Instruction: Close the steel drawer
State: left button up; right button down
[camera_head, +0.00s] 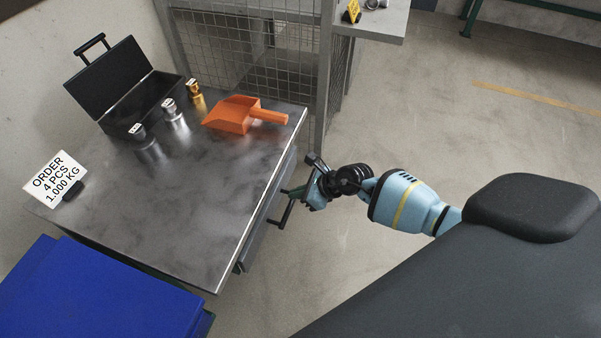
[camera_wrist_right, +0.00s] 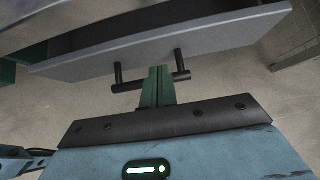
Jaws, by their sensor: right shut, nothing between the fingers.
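The steel drawer (camera_head: 262,225) is under the right edge of the steel table and stands partly open. In the right wrist view its grey front panel (camera_wrist_right: 200,45) spans the top, with a dark gap behind it. Its black bar handle (camera_wrist_right: 131,86) sits on two posts; it also shows in the head view (camera_head: 286,213). My right gripper (camera_head: 293,192) is at the handle, with its green fingers (camera_wrist_right: 158,74) shut and empty. The fingers cross the bar between the posts, tips near the panel; I cannot tell whether they touch. My left gripper is out of view.
On the table (camera_head: 200,220) stand an open black case (camera_head: 115,85), an orange scoop (camera_head: 232,115), several metal weights (camera_head: 170,108) and an order sign (camera_head: 55,178). A blue surface (camera_head: 90,295) is at the lower left. A mesh partition (camera_head: 245,60) stands behind.

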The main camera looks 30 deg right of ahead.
jog(key=p+v, duration=0.2)
jog(key=v, duration=0.8)
jog(key=shift+d+p, duration=0.2)
jog(key=shift+p, duration=0.1)
jog(key=shift+s, duration=0.1)
